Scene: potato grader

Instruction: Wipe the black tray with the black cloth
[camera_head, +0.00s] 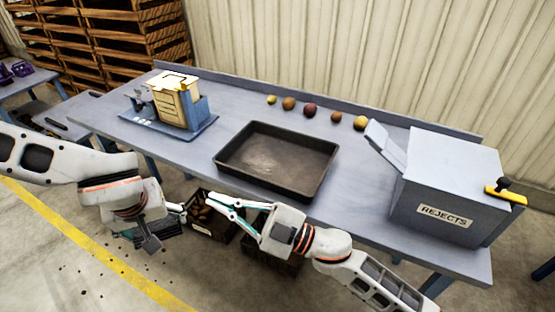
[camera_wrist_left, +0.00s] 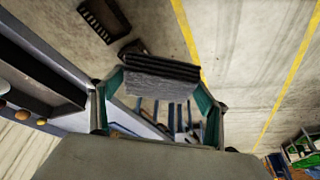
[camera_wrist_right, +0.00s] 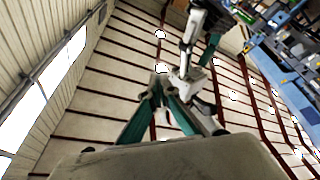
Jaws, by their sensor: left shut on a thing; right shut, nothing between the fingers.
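The black tray (camera_head: 278,165) lies empty on the blue-grey table, with brownish, dusty-looking marks on its floor. My left gripper (camera_head: 148,232) hangs in front of the table, low and left of the tray. It is shut on the dark folded cloth (camera_wrist_left: 162,72), which spans between its fingertips in the left wrist view. The cloth is apart from the tray and hard to make out in the head view. My right gripper (camera_head: 190,203) is shut and empty in front of the table, left of and nearer than the tray. Its closed fingers (camera_wrist_right: 158,85) also show in the right wrist view.
A grey REJECTS box (camera_head: 450,190) with a sloping chute stands at the table's right. A scale-like stand with a yellow box (camera_head: 176,100) is at the left. Several potatoes (camera_head: 310,110) line the back. Crates (camera_head: 210,222) stand on the floor under the front edge.

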